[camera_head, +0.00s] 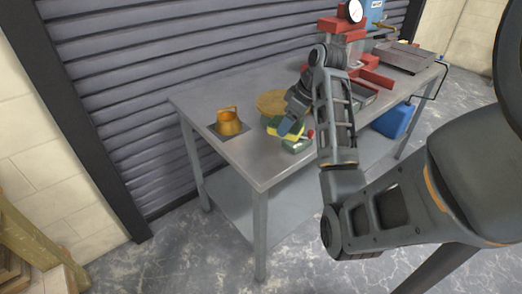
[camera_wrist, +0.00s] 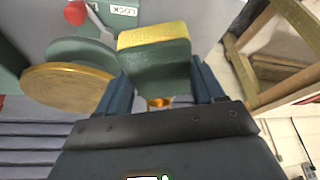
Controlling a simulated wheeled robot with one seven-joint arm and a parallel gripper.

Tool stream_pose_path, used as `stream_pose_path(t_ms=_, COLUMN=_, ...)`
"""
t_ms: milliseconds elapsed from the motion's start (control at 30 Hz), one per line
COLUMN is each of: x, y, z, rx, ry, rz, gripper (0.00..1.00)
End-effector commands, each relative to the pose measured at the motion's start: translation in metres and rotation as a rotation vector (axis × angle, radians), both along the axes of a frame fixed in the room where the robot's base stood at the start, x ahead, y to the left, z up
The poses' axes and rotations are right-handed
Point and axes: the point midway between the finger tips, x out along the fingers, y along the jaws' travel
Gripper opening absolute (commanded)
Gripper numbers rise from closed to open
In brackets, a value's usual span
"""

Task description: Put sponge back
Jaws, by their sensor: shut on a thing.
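The sponge (camera_head: 272,124), yellow on one side and dark green on the other, is held in my gripper above the near part of the metal table. In the wrist view the sponge (camera_wrist: 155,60) sits between the two blue fingers, its yellow edge facing up in the picture. My gripper (camera_head: 287,126) is shut on it; in the wrist view the gripper (camera_wrist: 163,88) has a finger on each side. A low green-grey object (camera_head: 297,146) is just below and beside the sponge. Whether they touch is unclear.
An orange jug (camera_head: 228,124) stands on a dark square at the table's left. A round wooden disc (camera_head: 270,102) lies behind the sponge. A red knob (camera_wrist: 76,12) is close by. A red press (camera_head: 345,40) and metal tray (camera_head: 403,56) stand farther right. The table's front-left corner (camera_head: 258,175) is bare.

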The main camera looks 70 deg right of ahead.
Motion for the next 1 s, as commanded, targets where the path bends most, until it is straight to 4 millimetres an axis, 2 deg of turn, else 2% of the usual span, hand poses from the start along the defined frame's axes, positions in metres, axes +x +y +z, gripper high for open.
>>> stream_pose_path(t_ms=33, x=0.01, y=0.004, z=-0.017, rx=-0.001, ry=0.0, rz=0.005, gripper=0.43)
stream_pose_path(t_ms=200, x=0.042, y=0.018, z=-0.029, rx=0.002, ry=0.002, rz=0.004, gripper=0.43)
stream_pose_path(t_ms=400, x=0.068, y=0.028, z=-0.046, rx=0.001, ry=0.001, rz=0.0, gripper=0.43)
stream_pose_path(t_ms=567, x=0.075, y=0.031, z=-0.053, rx=0.001, ry=0.001, rz=-0.001, gripper=0.43)
stream_pose_path(t_ms=833, x=0.074, y=0.031, z=-0.087, rx=0.003, ry=0.002, rz=-0.002, gripper=0.43)
stream_pose_path(t_ms=1000, x=0.075, y=0.031, z=-0.091, rx=0.0, ry=0.0, rz=-0.001, gripper=0.43)
